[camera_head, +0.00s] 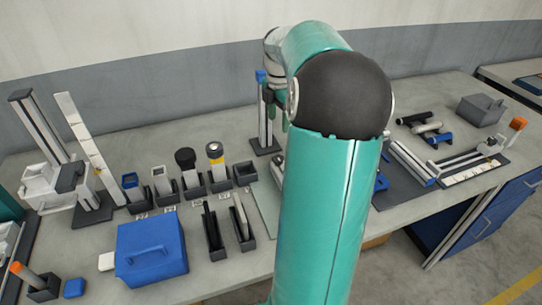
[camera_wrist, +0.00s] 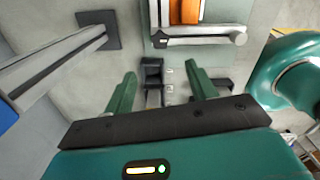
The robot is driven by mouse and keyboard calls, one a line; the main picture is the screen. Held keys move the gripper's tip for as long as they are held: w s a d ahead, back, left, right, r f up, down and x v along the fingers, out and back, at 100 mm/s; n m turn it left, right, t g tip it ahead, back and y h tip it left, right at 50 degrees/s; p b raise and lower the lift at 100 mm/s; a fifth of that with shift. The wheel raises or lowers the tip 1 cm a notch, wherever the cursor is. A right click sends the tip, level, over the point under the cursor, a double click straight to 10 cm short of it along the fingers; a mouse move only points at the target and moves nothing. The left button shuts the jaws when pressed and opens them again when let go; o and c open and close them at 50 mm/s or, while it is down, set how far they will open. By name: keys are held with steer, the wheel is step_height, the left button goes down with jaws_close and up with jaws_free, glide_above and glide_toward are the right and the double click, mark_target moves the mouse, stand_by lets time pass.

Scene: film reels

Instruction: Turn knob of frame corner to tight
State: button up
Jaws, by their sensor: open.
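Beyond the fingertips, a dark block with a slot (camera_wrist: 152,72) stands near small white labels. At the top of that view, a light bar (camera_wrist: 195,40) lies across a grey-green plate, with an orange block above it and a small rounded end (camera_wrist: 240,38) at its right. I cannot tell whether this end is the frame corner's knob. In the head view my arm covers the middle of the bench and most of the gripper.
A dark-based upright post (camera_head: 265,125) stands close to my arm, and also shows in the wrist view (camera_wrist: 60,60). A blue box (camera_head: 151,250), several dark holders and a tall white device (camera_head: 55,180) fill the left. Rails (camera_head: 412,164) and a grey box (camera_head: 481,110) lie right.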

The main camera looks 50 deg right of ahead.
glide_toward(278, 157)
step_height(278, 157, down, 8)
steer(key=shift+s+a+f, duration=0.1)
steer(key=shift+s+f, duration=0.05)
stand_by(0.5)
steer(key=shift+c, duration=0.3)
steer(key=c, duration=0.9)
